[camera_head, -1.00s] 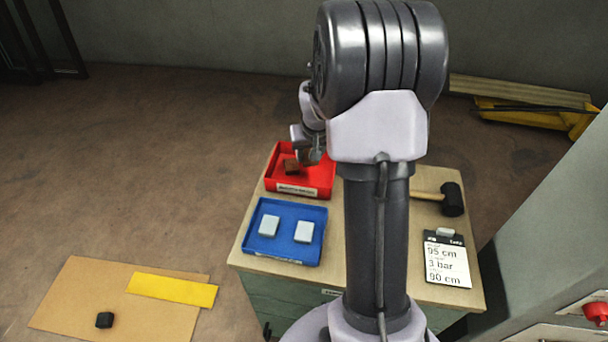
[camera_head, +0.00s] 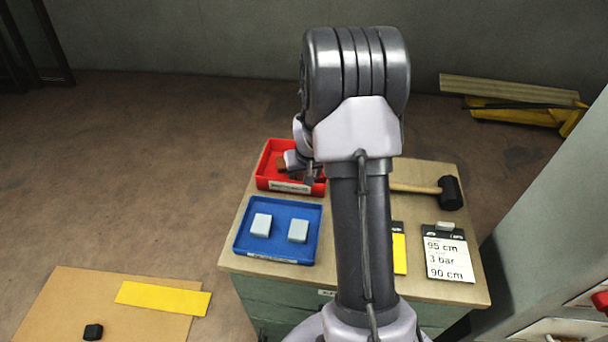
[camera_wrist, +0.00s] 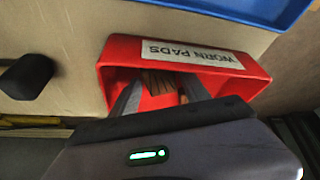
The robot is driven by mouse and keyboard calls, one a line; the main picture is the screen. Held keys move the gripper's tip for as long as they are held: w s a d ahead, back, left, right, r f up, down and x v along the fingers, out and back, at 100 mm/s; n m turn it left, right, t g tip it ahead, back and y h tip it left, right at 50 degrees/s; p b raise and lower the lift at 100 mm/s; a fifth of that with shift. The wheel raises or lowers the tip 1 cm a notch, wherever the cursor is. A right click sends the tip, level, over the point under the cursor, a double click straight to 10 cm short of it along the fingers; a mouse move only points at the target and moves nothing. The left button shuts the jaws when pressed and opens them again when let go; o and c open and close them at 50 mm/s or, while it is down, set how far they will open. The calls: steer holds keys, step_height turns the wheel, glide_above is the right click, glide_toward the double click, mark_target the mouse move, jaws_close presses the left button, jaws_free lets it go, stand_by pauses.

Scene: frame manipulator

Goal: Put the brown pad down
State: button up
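The red tray (camera_head: 262,170) stands at the back left of the bench; its label in the wrist view reads WORN PADS (camera_wrist: 195,53). The brown pad (camera_wrist: 158,80) is at the tray's inside, between my two fingers, which appear to touch its sides. In the head view my gripper (camera_head: 302,172) is over the red tray and my arm hides part of it. Only a bit of the brown pad (camera_head: 282,161) shows there. Whether the pad touches the tray floor is unclear.
A blue tray (camera_head: 241,245) with two pale pads (camera_head: 261,225) stands in front of the red tray. A mallet (camera_head: 450,192), a white note card (camera_head: 448,260) and a yellow card (camera_head: 399,254) lie to the right. A cardboard sheet (camera_head: 60,305) lies on the floor.

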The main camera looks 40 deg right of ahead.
steer(key=shift+o, duration=0.2)
steer(key=p+v, duration=0.5)
steer(key=v, duration=0.8)
steer(key=s+a+r+t+y, duration=0.1)
steer(key=s+a+r, duration=0.1)
steer(key=a+r, duration=0.85)
steer(key=s+a+r+y, duration=0.1)
steer(key=s+a+r, duration=0.1)
steer(key=s+a, duration=0.6)
steer(key=s+a+r+n+y, duration=0.1)
steer(key=s+a+r+y, duration=0.1)
steer(key=s+a, duration=0.6)
steer(key=a, duration=0.3)
steer(key=shift+r+t+b, duration=0.3)
steer(key=shift+t, duration=0.1)
